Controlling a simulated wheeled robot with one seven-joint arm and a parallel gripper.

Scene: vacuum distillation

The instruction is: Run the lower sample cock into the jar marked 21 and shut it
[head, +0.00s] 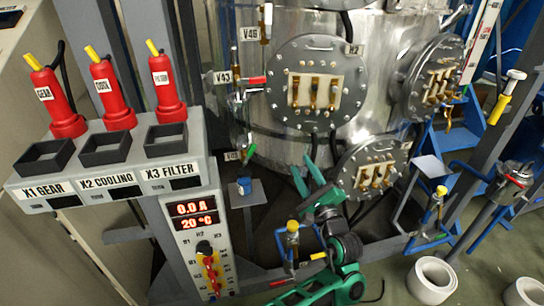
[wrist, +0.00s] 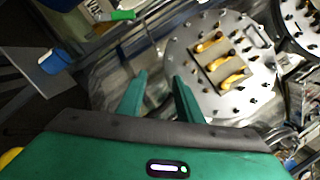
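A small sample cock with a green handle (head: 250,152) sits low on the steel vessel, beside a partly legible V4-something label (head: 232,156). Its green handle also shows at the top of the wrist view (wrist: 122,15). A small blue jar (head: 244,186) stands on a grey stand plate (head: 249,198) below the cock. The jar also shows at the left of the wrist view (wrist: 55,61). No number on it is legible. My gripper (head: 303,166) is right of the jar and cock, apart from both. Its two fingers (wrist: 160,77) are spread with nothing between them.
A higher cock, V43, has a red handle (head: 256,80). Bolted flanges with terminals (head: 352,180) are close beyond my gripper. A yellow-topped valve (head: 292,228) stands near my arm. The display panel (head: 193,215) and red plugs (head: 105,85) are at left. White rolls (head: 432,280) lie on the floor.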

